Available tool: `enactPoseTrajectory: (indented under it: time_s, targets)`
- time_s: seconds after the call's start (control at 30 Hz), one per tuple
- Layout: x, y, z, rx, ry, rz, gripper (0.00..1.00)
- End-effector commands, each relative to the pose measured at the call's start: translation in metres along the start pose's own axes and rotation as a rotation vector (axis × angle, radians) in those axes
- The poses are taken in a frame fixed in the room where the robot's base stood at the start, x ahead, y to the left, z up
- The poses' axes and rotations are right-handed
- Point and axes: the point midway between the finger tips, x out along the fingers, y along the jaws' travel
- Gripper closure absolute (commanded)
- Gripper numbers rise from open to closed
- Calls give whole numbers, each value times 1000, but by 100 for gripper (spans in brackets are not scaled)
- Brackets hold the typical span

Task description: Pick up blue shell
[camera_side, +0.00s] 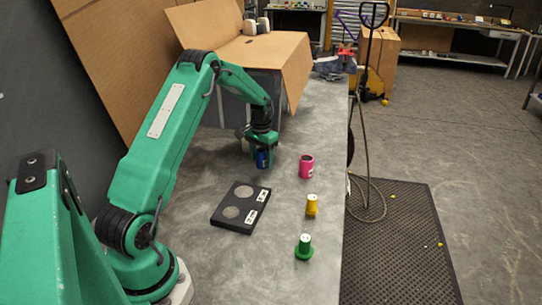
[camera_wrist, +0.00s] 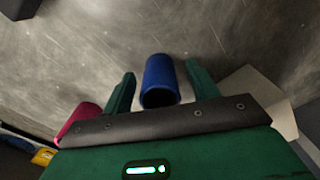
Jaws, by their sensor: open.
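The blue shell (camera_side: 262,158) is a small hollow cylinder on the grey table, under my gripper (camera_side: 260,152). In the wrist view the blue shell (camera_wrist: 160,80) lies between the two green fingers of my gripper (camera_wrist: 161,78). The fingers are apart, with a small gap visible on both sides of the shell. In the side view the gripper partly covers the shell.
A pink shell (camera_side: 306,166) stands to the right; it also shows in the wrist view (camera_wrist: 78,119). A yellow piece (camera_side: 312,205), a green piece (camera_side: 304,246) and a black block with two round discs (camera_side: 228,225) are nearer. A cardboard box (camera_side: 262,52) stands behind.

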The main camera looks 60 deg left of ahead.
Motion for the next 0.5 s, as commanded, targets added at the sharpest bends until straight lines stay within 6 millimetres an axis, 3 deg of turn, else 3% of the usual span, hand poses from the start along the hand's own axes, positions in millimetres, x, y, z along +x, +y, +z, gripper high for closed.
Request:
enactPoseTrajectory:
  time_s: [0.1, 0.37, 0.5]
  targets:
    - [0, 0, 0, 0, 0, 0, 41]
    - [0, 0, 0, 0, 0, 0, 91]
    - [-1, 0, 0, 0, 1, 0, 91]
